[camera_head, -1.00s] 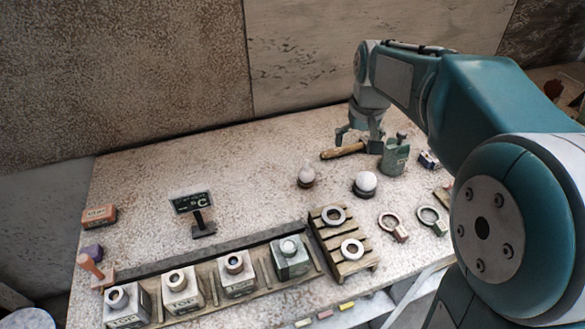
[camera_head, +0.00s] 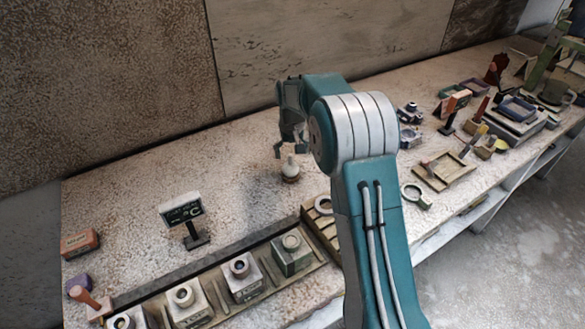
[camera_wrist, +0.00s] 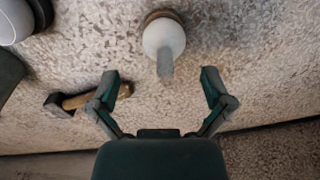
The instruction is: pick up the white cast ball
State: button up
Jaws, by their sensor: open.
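A white ball with a short stem (camera_wrist: 162,36) sits on a brown ring base, at the top centre of the wrist view. In the head view it (camera_head: 290,168) stands on the table right below my gripper (camera_head: 290,150). In the wrist view my gripper (camera_wrist: 164,84) is open and empty, its fingers spread apart. The stem points towards the gap between them, and the fingers look clear of the ball. A second pale round object (camera_wrist: 14,20) on a dark base is cut off at the upper left; my arm hides it in the head view.
A wooden-handled hammer (camera_wrist: 88,97) lies left of the gripper in the wrist view. A slatted wooden rack (camera_head: 318,232) is partly behind my arm. Bare table lies left of the ball.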

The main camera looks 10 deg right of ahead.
aim_at(290, 163)
jog(key=shift+a+f, duration=0.35)
notch_tip(290, 163, down, 4)
jog(key=shift+f, duration=0.25)
jog(key=shift+d+f, duration=0.3)
jog(key=shift+d, duration=0.1)
jog(key=shift+a, duration=0.4)
jog(key=c, duration=1.1)
